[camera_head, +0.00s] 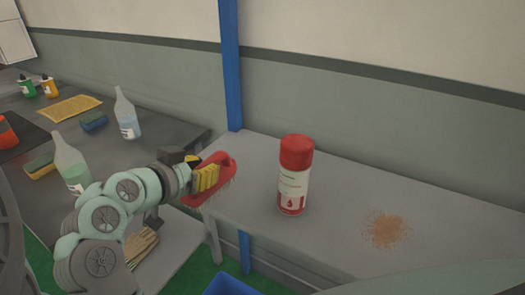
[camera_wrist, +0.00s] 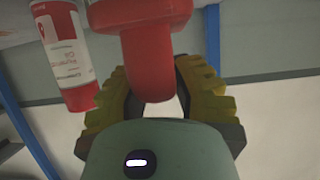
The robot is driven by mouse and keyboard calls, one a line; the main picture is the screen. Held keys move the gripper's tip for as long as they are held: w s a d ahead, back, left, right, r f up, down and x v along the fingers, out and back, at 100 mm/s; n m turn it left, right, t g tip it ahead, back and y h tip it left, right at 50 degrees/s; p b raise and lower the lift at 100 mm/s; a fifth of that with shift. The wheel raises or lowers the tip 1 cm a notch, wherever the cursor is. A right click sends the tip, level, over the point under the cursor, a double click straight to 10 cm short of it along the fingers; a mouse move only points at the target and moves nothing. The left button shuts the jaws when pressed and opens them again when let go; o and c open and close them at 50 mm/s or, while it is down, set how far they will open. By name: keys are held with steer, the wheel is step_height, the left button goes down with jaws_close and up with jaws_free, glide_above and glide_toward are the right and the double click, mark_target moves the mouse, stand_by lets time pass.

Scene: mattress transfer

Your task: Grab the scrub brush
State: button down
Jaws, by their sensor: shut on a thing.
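The scrub brush (camera_head: 226,167) is red with pale bristles along its underside. In the head view it is at my gripper (camera_head: 207,178), over the left end of the light grey table. In the wrist view the red brush (camera_wrist: 148,50) lies between the yellow ribbed fingers of my gripper (camera_wrist: 160,88). The fingers are shut on it. Part of the brush is hidden behind the fingers in the head view.
A red-capped spray can (camera_head: 294,178) stands close to the right of the brush. Brown crumbs (camera_head: 386,230) lie farther right on the light table (camera_head: 345,205). A dark table (camera_head: 165,130) at left holds bottles and sponges. A blue post (camera_head: 231,65) rises behind.

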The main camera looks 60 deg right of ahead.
steer(key=s+a+r+p, duration=0.1)
steer(key=s+a+p, duration=0.2)
steer(key=a+p, duration=0.2)
steer(key=shift+a, duration=1.45)
